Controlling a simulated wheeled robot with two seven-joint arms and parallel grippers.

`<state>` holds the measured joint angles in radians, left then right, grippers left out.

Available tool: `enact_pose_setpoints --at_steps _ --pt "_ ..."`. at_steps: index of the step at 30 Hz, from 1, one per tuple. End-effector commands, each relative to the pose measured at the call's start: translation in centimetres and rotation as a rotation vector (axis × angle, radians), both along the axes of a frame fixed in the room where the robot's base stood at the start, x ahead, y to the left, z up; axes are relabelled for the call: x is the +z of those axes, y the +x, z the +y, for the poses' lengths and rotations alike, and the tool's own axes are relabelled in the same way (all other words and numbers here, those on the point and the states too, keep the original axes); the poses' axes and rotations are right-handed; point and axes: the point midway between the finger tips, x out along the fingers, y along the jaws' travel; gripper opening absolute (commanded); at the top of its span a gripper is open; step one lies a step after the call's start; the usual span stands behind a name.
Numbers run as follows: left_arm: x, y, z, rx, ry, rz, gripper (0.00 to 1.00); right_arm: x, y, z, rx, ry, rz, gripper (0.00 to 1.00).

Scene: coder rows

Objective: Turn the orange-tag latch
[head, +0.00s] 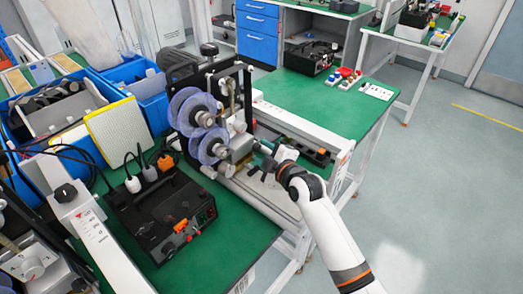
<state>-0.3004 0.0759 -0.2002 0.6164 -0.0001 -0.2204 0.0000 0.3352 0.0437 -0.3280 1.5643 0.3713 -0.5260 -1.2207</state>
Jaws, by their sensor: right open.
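The coder machine (240,95) stands on the green bench, with two clear bluish-purple reels (196,112) on its front. My right gripper (262,166) reaches in from the lower right. Its jaws are open beside the machine's lower right side, close to a tan metal block (241,150). I cannot tell whether it touches anything. I cannot clearly make out an orange-tag latch; a small orange spot (322,152) shows on the dark rail right of the gripper. My left gripper is not in view.
A black control box (160,215) with orange parts and cables sits left of the gripper. Blue bins (150,98) stand behind it. A white conveyor frame (300,125) runs beside the machine. Open green bench top (285,90) lies behind; clear floor (440,180) is at right.

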Motion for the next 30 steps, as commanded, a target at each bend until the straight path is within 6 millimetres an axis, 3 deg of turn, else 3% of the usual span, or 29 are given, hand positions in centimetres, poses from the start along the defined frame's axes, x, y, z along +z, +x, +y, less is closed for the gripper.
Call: enact_pose_setpoints --at_steps 13,14,21,30 --pt "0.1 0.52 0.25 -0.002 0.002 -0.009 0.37 -0.27 1.05 0.54 0.0 0.0 0.0 0.43" --pt "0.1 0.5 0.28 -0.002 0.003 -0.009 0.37 -0.27 1.05 0.54 0.0 0.0 0.0 0.42" --pt "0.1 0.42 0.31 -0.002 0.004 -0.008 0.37 -0.28 1.03 0.53 0.001 0.0 0.001 0.02" --pt "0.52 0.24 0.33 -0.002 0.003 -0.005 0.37 -0.11 1.05 0.5 0.001 0.023 0.025 0.0"
